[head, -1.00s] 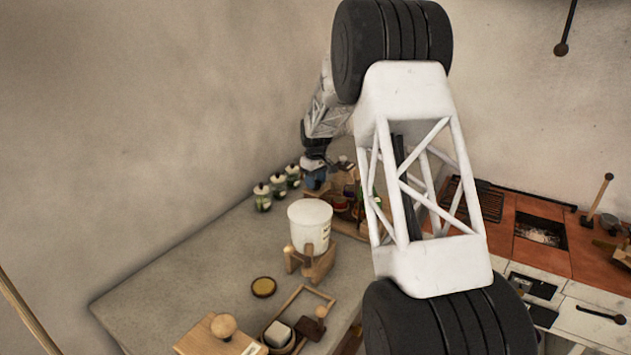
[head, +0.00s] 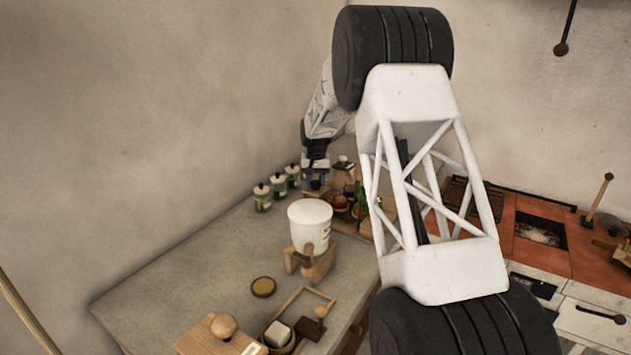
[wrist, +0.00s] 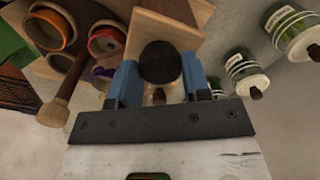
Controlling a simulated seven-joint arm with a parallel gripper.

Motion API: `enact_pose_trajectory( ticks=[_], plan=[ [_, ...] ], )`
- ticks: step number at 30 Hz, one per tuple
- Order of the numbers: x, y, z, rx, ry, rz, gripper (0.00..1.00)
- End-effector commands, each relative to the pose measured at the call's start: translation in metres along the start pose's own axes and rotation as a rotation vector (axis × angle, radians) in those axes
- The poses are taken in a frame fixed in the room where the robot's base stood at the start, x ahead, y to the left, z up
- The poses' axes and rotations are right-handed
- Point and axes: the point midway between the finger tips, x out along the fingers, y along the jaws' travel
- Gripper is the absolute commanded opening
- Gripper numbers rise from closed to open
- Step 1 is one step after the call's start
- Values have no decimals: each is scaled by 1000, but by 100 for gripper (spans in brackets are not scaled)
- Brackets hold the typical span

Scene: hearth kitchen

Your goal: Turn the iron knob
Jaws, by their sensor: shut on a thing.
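A dark, round knob (wrist: 160,62) sits between the two blue fingers of my gripper (wrist: 160,85) in the wrist view. It looks like the iron knob, and a pale part shows just below it. My gripper is shut on this knob, beside a wooden block (wrist: 165,22). In the head view my gripper (head: 315,175) is small, at the back of the counter by the wooden rack. The knob cannot be made out there.
Several lidded jars (head: 278,185) stand close left of my gripper along the wall. Jars with coloured rims (wrist: 107,42) and a wooden-handled tool (wrist: 68,90) lie left in the wrist view. A white tub (head: 310,222) stands nearer on the counter.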

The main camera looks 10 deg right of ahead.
Motion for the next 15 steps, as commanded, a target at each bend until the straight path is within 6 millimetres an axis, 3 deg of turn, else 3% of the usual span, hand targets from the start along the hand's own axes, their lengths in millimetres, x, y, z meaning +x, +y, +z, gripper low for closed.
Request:
enact_pose_trajectory(
  ticks=[15],
  plan=[
    [1,0,0,480,-1,0,20]
  ],
)
